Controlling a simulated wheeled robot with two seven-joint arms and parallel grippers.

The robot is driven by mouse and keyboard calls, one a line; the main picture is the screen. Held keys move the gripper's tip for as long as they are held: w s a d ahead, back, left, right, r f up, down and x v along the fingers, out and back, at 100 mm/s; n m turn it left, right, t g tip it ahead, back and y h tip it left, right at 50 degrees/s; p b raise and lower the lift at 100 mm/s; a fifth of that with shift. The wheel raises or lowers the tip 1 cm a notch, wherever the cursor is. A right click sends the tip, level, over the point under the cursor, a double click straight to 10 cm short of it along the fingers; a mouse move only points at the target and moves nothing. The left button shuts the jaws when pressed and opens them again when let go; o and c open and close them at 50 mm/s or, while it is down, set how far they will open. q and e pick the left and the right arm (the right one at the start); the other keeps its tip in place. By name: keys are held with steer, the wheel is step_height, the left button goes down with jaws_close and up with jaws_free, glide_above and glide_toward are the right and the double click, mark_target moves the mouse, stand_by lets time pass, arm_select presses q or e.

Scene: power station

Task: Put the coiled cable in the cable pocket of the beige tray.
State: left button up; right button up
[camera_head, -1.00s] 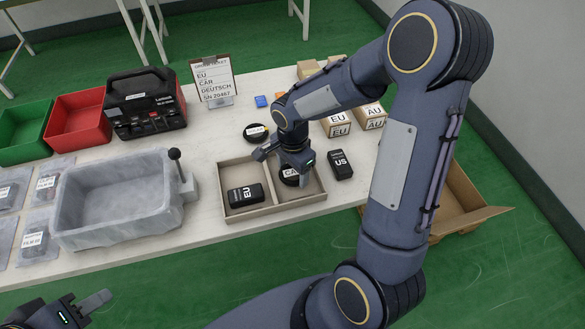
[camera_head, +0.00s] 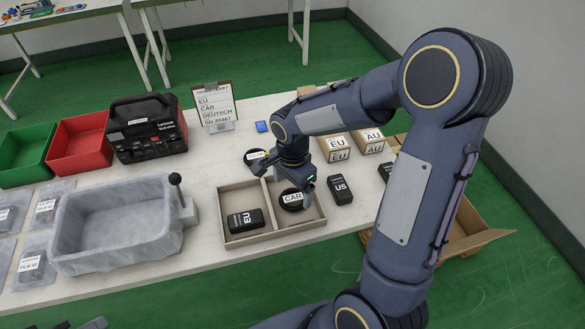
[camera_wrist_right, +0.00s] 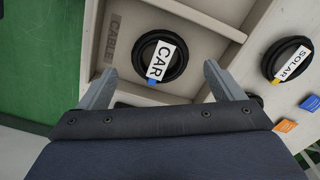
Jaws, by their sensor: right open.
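A black coiled cable labelled CAR (camera_head: 293,199) lies flat in the right compartment of the beige tray (camera_head: 252,239). In the right wrist view the coil (camera_wrist_right: 160,62) sits beside the printed word CABLE, within the compartment walls. My right gripper (camera_wrist_right: 160,70) is open and empty, its fingers apart on either side of the view below the coil. In the head view the right gripper (camera_head: 306,184) is just above the compartment's back right part. My left gripper (camera_head: 93,324) shows only as fingertips at the bottom left edge; its jaws are cut off.
A black EU adapter (camera_head: 245,221) lies in the tray's left compartment. A second coil (camera_wrist_right: 287,60), labelled SOLAR, lies behind the tray. A US adapter (camera_head: 340,189) is to the right. A grey basin (camera_head: 120,232) stands left. EU and AU boxes (camera_head: 336,150) are behind.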

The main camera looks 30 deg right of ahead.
mark_target(292, 198)
step_height(292, 198, up, 8)
steer(key=s+a+r+n+t+y, duration=0.2)
steer(key=s+n, duration=0.5)
steer(key=s, duration=0.1)
steer(key=s+a+r+n+t+y, duration=0.1)
steer(key=s+a+r+n+t, duration=0.1)
steer(key=s+n, duration=0.5)
steer(key=shift+s+r+t+y, duration=0.4)
steer(key=shift+s+t, duration=0.4)
steer(key=shift+s, duration=0.15)
steer(key=shift+r+p, duration=0.15)
steer(key=shift+p, duration=0.25)
